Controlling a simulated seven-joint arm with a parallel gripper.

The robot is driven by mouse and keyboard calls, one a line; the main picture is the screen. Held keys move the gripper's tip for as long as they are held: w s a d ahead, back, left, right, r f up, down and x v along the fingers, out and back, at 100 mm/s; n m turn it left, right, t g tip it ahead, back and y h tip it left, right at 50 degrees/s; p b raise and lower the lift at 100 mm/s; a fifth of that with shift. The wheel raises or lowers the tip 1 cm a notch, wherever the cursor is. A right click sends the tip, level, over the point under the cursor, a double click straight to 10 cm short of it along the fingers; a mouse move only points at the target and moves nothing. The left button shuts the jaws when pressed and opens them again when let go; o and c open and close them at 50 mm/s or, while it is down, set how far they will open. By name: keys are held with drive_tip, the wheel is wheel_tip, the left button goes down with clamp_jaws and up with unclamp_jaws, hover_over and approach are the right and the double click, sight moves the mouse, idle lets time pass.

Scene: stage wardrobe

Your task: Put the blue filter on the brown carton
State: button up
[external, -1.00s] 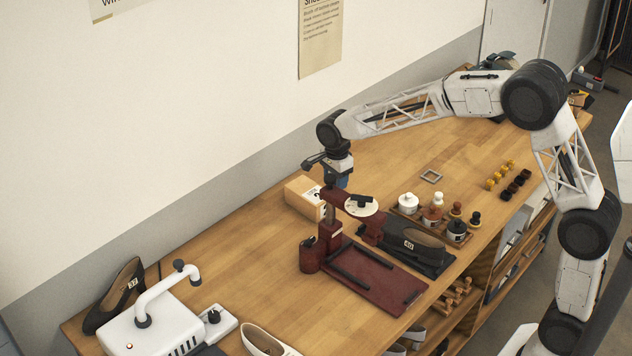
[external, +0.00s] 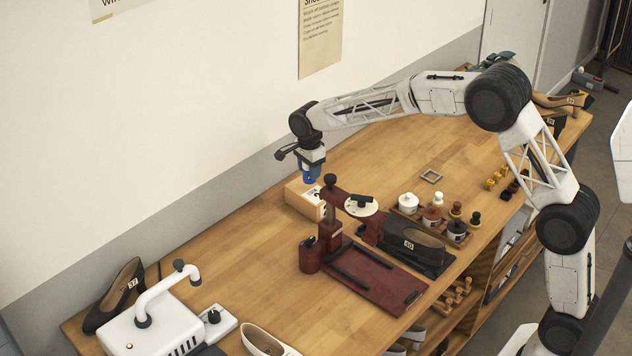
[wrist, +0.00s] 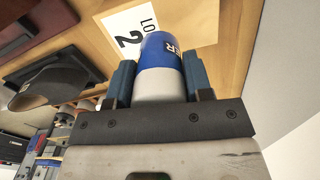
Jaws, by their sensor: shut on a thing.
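My gripper (external: 311,178) is shut on the blue filter (wrist: 160,50), a cylinder with a blue band, white lettering and a pale lower part. The wrist view shows it between my two blue fingers. The brown carton (external: 297,200) stands on the bench near the wall, with a white label. In the wrist view the carton (wrist: 195,42) lies beyond the filter, its label reading "LO" and "2" partly visible. The filter is over or close above the carton; I cannot tell whether they touch.
A dark red press stand (external: 330,235) stands just right of the carton. A white machine (external: 155,325) is at the front left. Bench left of the carton is clear.

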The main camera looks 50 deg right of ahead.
idle(0.3)
drive_tip(key=shift+f, duration=1.7)
drive_tip(key=shift+f, duration=0.15)
drive_tip(key=o, duration=0.9)
drive_tip(key=shift+o, duration=0.2)
wheel_tip(320, 180, up, 12)
drive_tip(key=shift+r, duration=0.15)
